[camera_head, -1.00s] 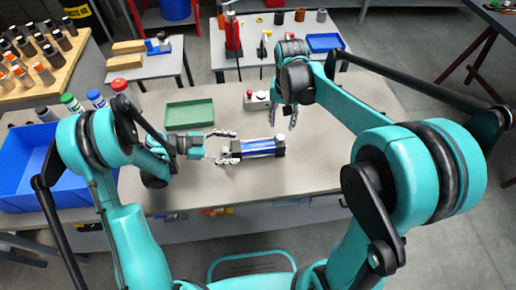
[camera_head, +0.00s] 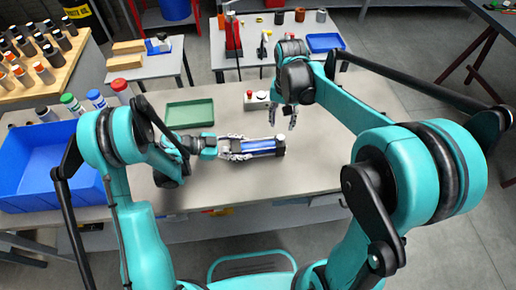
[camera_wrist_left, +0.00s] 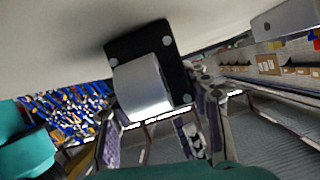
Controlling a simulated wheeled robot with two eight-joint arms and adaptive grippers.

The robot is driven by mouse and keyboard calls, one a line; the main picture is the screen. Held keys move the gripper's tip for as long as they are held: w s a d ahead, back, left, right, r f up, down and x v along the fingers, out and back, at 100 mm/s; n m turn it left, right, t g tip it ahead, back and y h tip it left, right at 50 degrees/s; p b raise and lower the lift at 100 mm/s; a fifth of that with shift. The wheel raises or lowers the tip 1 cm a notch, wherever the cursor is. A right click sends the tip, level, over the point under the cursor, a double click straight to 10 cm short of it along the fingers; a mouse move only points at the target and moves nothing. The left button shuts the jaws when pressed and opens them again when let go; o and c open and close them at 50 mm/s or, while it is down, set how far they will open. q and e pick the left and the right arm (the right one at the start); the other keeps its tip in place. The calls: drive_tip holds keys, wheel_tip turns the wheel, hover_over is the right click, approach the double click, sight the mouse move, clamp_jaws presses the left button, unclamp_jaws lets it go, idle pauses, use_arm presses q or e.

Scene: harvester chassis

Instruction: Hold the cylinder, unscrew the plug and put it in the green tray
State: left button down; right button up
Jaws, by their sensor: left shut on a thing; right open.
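The blue cylinder (camera_head: 262,147) with dark end blocks lies sideways on the grey table. A small pale knob, perhaps the plug (camera_head: 280,137), stands on top of its right end. My left gripper (camera_head: 234,148) is shut on the cylinder's left end. The left wrist view shows that end's black square plate (camera_wrist_left: 172,47) and a silver round part (camera_wrist_left: 143,88) near the fingers; the exact contact is unclear. The green tray (camera_head: 190,113) is empty, behind my left gripper. My right gripper (camera_head: 284,117) is open and empty, pointing down behind the cylinder's right end.
A grey box with a red button (camera_head: 255,100) stands close to my right gripper. A blue bin (camera_head: 38,168) and several capped bottles (camera_head: 96,98) are at the left. The table right of the cylinder is clear.

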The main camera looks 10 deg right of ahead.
sight(280, 137)
drive_tip(key=m, duration=1.6)
drive_tip(key=shift+m, duration=0.3)
drive_tip(key=m, duration=0.5)
drive_tip(key=shift+f+m, duration=0.45)
drive_tip(key=shift+m, duration=0.05)
wheel_tip(280, 137, down, 7)
drive_tip(key=shift+f, duration=0.1)
